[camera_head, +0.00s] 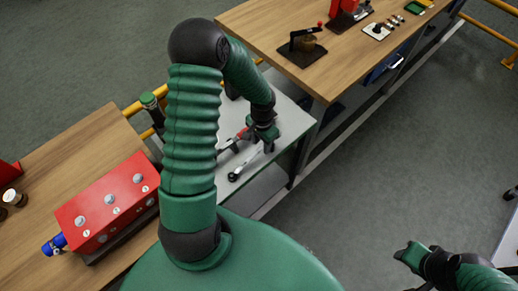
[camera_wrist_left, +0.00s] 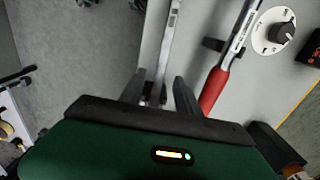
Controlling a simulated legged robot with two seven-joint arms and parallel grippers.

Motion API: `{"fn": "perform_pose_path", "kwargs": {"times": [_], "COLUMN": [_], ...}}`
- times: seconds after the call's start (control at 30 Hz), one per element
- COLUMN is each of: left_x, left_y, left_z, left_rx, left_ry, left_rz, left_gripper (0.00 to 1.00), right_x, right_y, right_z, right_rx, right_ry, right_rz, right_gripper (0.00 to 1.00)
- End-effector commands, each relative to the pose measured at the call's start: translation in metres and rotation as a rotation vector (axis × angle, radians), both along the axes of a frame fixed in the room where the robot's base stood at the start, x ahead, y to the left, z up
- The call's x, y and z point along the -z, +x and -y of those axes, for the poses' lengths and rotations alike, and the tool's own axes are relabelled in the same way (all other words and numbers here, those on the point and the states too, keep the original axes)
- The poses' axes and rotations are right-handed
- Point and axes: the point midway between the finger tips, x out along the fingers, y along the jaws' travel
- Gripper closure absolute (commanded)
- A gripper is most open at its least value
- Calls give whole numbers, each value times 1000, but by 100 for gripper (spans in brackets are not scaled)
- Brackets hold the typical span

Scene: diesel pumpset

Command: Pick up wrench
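The wrench is a grey metal bar lying on the light grey table; part of it (camera_head: 247,160) shows in the head view, with a dark round end to the lower left. In the left wrist view the wrench (camera_wrist_left: 167,52) runs up between the two fingers of my left gripper (camera_wrist_left: 159,92). The fingers stand apart, with a gap visible beside the bar. My left gripper (camera_head: 264,133) also shows in the head view, low over the table, partly covering the wrench. My right gripper (camera_head: 408,256) is at the lower right, over the floor, away from the wrench; its fingers are unclear.
A red-handled tool (camera_wrist_left: 214,90) lies close to the right of the wrench, near a dial (camera_wrist_left: 282,32). A red box (camera_head: 108,203) stands on the wooden bench at left. Another wooden bench (camera_head: 270,28) with several fixtures is at the back. Yellow rails (camera_head: 132,109) run behind.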

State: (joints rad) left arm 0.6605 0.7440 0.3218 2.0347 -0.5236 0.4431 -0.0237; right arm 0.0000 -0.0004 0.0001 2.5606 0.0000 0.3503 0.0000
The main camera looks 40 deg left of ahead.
Motion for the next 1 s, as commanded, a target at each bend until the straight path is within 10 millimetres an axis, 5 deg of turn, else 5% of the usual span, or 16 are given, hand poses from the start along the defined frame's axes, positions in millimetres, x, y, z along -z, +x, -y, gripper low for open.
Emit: {"fn": "perform_pose_path", "kwargs": {"times": [0.13,0.37,0.67,1.0], "left_x": [23,25,25,25], "left_y": [0,-1,0,0], "left_z": [0,0,0,0], "left_rx": [2,1,1,1], "left_ry": [0,1,1,1], "left_rz": [0,2,1,2], "left_gripper": [61,61,99,100], "right_x": [1,1,1,1], "right_y": [0,0,0,0], "right_z": [0,0,0,0], "right_rx": [0,0,0,0], "right_ry": [0,0,0,0], "right_rz": [0,0,0,0], "right_gripper": [64,64,64,64]}}
